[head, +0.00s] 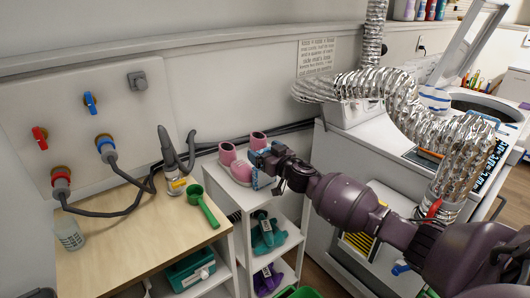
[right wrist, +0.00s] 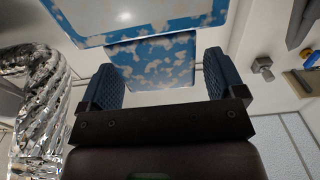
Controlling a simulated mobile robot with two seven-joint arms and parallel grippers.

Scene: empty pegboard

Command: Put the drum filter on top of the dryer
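I cannot pick out the drum filter for certain. A blue-and-white patterned item (head: 262,181) is at the shelf top beside the pink footwear, partly hidden by my right gripper (head: 268,163). In the right wrist view this blue patterned item (right wrist: 150,62) lies just beyond the spread fingers of my right gripper (right wrist: 163,80), and a larger panel with the same pattern is above it. No firm grasp shows. The white machine with a silver duct, apparently the dryer (head: 345,155), stands right of the shelf. My left gripper is not in view.
Pink footwear (head: 230,157) stands on the white shelf unit (head: 236,196). Green and purple items are on its lower shelves. A wooden worktop (head: 130,240) at left carries a green scoop (head: 201,205) and a cup (head: 69,234). The silver duct (head: 400,100) curves over the machine.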

